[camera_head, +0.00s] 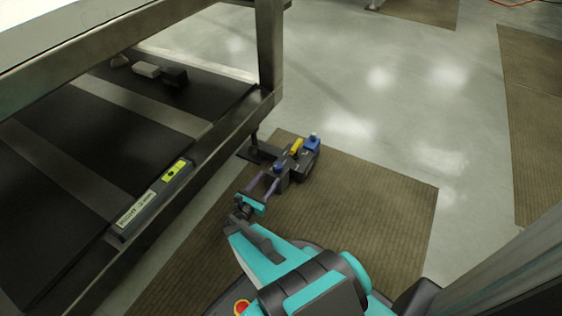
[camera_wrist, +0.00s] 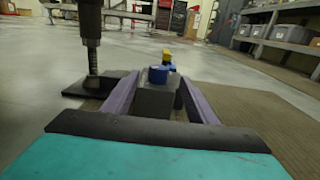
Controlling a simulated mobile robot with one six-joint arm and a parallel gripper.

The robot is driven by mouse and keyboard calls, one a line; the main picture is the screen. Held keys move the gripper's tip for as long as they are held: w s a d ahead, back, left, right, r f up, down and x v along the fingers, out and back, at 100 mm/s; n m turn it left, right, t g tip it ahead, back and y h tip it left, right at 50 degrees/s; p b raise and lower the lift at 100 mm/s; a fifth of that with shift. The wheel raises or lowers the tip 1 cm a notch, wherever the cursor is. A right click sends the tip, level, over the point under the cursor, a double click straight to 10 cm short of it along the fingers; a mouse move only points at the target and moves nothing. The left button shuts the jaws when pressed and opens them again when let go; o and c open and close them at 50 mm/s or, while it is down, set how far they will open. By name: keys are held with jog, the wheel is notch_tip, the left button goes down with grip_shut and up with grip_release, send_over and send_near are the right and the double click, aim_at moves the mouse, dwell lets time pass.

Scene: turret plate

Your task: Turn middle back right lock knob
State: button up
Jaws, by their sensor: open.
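A dark fixture (camera_head: 299,168) with blue knobs and a yellow part sits low at the foot of a metal frame. One blue knob (camera_head: 279,168) is on its near side, and another blue part (camera_head: 311,143) is at its far right. The yellow part (camera_head: 296,146) lies between them. My gripper (camera_head: 270,180) has purple fingers, spread open at the near side of the fixture. In the wrist view, the near blue knob (camera_wrist: 158,75) stands on a dark block between the open fingers, with the yellow part (camera_wrist: 167,54) behind it. I cannot tell whether the fingers touch the block.
A metal rack (camera_head: 268,60) stands left of the fixture, with a post coming down beside it. A labelled bar (camera_head: 152,202) runs along its lower edge. A brown mat (camera_head: 370,205) covers the floor under the fixture. Open grey floor (camera_head: 400,100) lies beyond and to the right.

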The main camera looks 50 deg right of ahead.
aim_at(278, 168)
jog(key=shift+d, duration=0.1)
jog(key=shift+b+x, duration=0.5)
jog(key=shift+x, duration=0.65)
jog(key=b+x, duration=0.4)
jog(key=x, duration=0.7)
jog(key=shift+d, duration=0.1)
jog(key=shift+c, duration=0.2)
jog(key=c, duration=1)
jog(key=shift+a, duration=0.45)
jog(key=shift+s+d+r+g+p, duration=0.1)
jog(key=shift+d+g+p, duration=0.2)
jog(key=shift+d, duration=0.3)
